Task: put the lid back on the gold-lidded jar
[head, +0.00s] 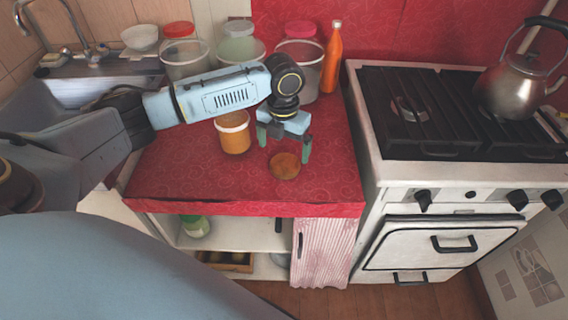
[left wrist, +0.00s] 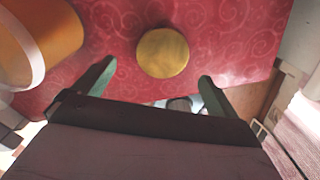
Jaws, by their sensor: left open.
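The round gold lid (head: 285,166) lies flat on the red patterned counter, and it also shows in the left wrist view (left wrist: 162,53). A jar with amber contents and a white rim (head: 233,133) stands upright on the counter just left of the lid. In the left wrist view part of this jar (left wrist: 50,45) shows at the upper left. My left gripper (head: 285,152) is open and empty, its fingers pointing down above the lid. In the left wrist view the lid lies beyond the two fingertips (left wrist: 157,82). My right gripper is in neither view.
The stove with a kettle (head: 515,85) is right. The front-left counter (head: 180,180) is clear.

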